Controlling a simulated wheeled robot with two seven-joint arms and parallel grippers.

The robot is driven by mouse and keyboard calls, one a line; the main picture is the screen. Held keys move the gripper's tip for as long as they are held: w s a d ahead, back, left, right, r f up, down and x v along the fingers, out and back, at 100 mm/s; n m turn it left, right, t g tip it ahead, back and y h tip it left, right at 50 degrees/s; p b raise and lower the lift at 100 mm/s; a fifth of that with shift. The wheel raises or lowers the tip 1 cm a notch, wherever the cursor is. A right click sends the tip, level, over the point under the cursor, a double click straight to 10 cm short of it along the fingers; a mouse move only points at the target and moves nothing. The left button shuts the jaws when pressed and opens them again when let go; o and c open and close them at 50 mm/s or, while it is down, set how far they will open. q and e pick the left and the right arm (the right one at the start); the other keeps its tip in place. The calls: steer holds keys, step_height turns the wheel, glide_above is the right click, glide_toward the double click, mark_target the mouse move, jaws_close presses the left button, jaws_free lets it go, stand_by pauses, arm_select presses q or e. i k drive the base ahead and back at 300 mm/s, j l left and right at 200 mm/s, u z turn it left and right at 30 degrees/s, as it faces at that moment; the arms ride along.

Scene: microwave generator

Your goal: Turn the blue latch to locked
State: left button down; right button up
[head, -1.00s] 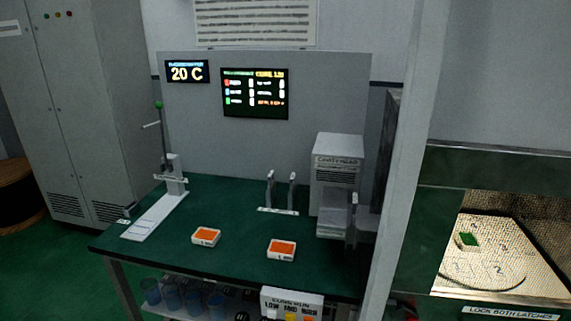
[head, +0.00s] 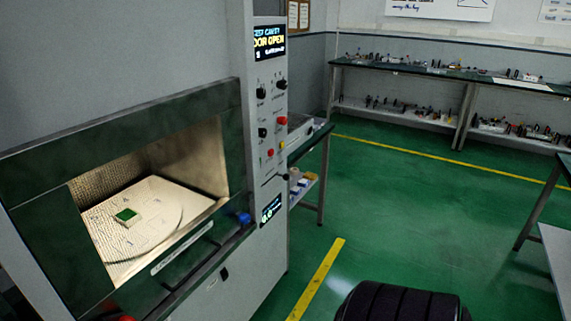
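The blue latch (head: 243,218) is a small blue knob at the right end of the front sill of the microwave cavity, beside the control column. Its exact turn angle is too small to tell. A red knob (head: 126,319) shows at the bottom edge, near the left end of the sill. The cavity (head: 185,160) is open and lit, with a green-topped block (head: 127,215) on its light floor plate. The display (head: 269,41) on the column reads "DOOR OPEN". Neither of my grippers is in view.
The control column (head: 268,130) carries several knobs and buttons. A dark rounded object (head: 402,303) is at the bottom right. Long benches (head: 440,77) with many small items line the far wall. The green floor between is clear, with yellow lines (head: 318,280).

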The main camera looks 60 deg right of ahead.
mark_target(243, 219)
steer(key=z, duration=1.6)
